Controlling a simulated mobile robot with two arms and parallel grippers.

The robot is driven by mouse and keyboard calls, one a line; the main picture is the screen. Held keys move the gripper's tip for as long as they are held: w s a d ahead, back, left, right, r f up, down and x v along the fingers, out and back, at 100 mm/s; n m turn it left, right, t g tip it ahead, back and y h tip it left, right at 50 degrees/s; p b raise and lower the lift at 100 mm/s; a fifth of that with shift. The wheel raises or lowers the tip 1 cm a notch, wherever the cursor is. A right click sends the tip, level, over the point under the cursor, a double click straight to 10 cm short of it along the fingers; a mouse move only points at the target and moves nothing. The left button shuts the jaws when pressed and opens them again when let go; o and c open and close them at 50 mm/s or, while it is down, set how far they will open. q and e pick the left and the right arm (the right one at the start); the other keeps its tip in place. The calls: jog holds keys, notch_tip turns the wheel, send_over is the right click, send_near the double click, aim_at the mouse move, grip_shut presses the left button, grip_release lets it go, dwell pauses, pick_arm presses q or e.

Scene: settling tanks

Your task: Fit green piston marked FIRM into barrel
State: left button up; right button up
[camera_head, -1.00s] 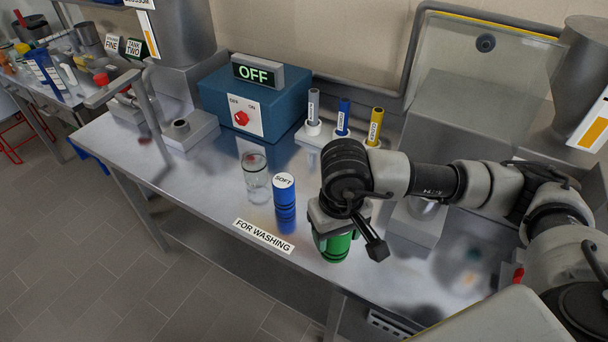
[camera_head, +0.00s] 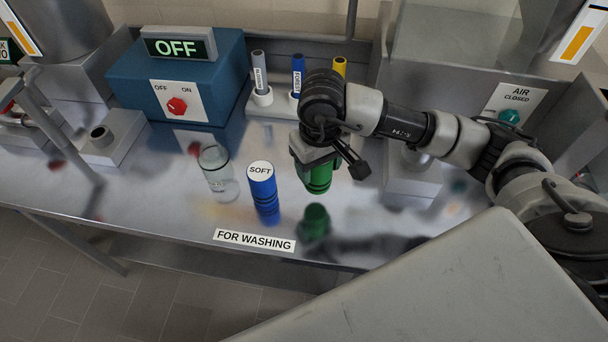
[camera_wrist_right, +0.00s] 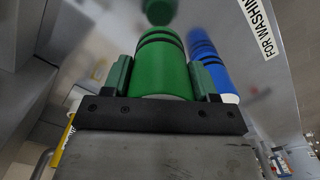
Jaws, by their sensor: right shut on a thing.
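My right gripper (camera_head: 316,160) is shut on the green piston (camera_head: 319,178), which hangs upright above the steel bench, apart from its reflection. In the right wrist view the piston (camera_wrist_right: 162,66) sits between the two fingers (camera_wrist_right: 162,82). Its FIRM marking is hidden. The blue piston marked SOFT (camera_head: 263,190) stands on the bench to its left. A clear glass cylinder (camera_head: 218,174) stands farther left; I cannot tell if it is the barrel. A pale block (camera_head: 412,182) is partly hidden behind my right arm. My left gripper is not in view.
A blue box (camera_head: 178,78) with an OFF display and red knob stands at the back left. A grey block with a round collar (camera_head: 112,138) is at left. Several labelled tubes (camera_head: 260,72) stand in a white rack. A FOR WASHING label (camera_head: 254,241) marks the front edge.

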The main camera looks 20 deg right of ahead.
jog(key=shift+w+a+f, duration=0.25)
jog(key=shift+a+f, duration=0.05)
jog(key=shift+a, duration=0.2)
jog(key=shift+w+a+f, duration=0.25)
jog(key=shift+a+f, duration=0.05)
jog(key=shift+a, duration=0.2)
jog(key=shift+a+f, duration=0.1)
jog(key=shift+f, duration=0.15)
notch_tip(320, 180, down, 3)
jog(key=shift+f+p, duration=0.15)
jog(key=shift+p, duration=0.65)
jog(key=shift+f, duration=0.2)
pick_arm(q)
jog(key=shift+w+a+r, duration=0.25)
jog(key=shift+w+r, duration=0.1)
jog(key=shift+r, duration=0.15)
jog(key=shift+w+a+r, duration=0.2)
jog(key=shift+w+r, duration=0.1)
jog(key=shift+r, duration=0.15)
pick_arm(e)
jog(key=shift+f, duration=0.15)
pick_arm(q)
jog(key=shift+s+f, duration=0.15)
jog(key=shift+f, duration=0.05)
pick_arm(e)
jog(key=o, duration=1)
jog(key=shift+o, duration=0.2)
